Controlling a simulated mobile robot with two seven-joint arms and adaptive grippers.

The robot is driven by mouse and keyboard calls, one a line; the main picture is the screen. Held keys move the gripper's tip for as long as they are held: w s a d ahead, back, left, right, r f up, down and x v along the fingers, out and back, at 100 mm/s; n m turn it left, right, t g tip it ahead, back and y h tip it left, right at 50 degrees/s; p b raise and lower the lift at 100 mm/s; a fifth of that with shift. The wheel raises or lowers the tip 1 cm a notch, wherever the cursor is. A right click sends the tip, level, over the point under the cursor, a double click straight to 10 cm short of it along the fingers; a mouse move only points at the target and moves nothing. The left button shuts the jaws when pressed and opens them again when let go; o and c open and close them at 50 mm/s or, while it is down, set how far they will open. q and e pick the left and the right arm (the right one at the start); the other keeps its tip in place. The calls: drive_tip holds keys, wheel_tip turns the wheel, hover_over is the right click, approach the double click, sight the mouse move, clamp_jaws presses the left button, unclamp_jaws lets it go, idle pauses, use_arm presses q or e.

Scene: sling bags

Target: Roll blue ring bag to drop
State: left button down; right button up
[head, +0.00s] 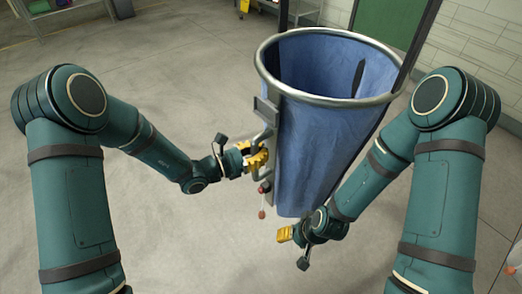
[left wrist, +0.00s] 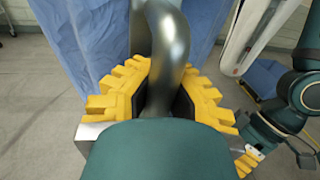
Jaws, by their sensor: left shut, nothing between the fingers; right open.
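The blue bag (head: 315,145) hangs upright from a round metal ring (head: 270,85) on a stand in the middle of the head view. A bent grey metal handle (head: 268,138) is on the stand's left side. My left gripper (head: 258,160) is at this handle and is shut.
A small red-tipped part (head: 263,188) hangs on the stand below the handle. Grey concrete floor (head: 180,240) is clear to the left and in front. A shelf (head: 60,10) stands far back left, a yellow item (head: 243,6) at the back. A green door (head: 388,20) and pale wall are behind.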

use_arm(q)
drive_tip(key=shift+s, duration=0.15)
drive_tip(key=c, duration=0.9)
unclamp_jaws()
drive_tip(key=shift+s+d, duration=0.25)
drive_tip(key=shift+o, duration=0.2)
drive_tip(key=v, duration=1.2)
drive_tip(key=shift+w+a, duration=0.15)
use_arm(e)
drive_tip(key=shift+s+d, duration=0.15)
drive_tip(key=shift+s, duration=0.05)
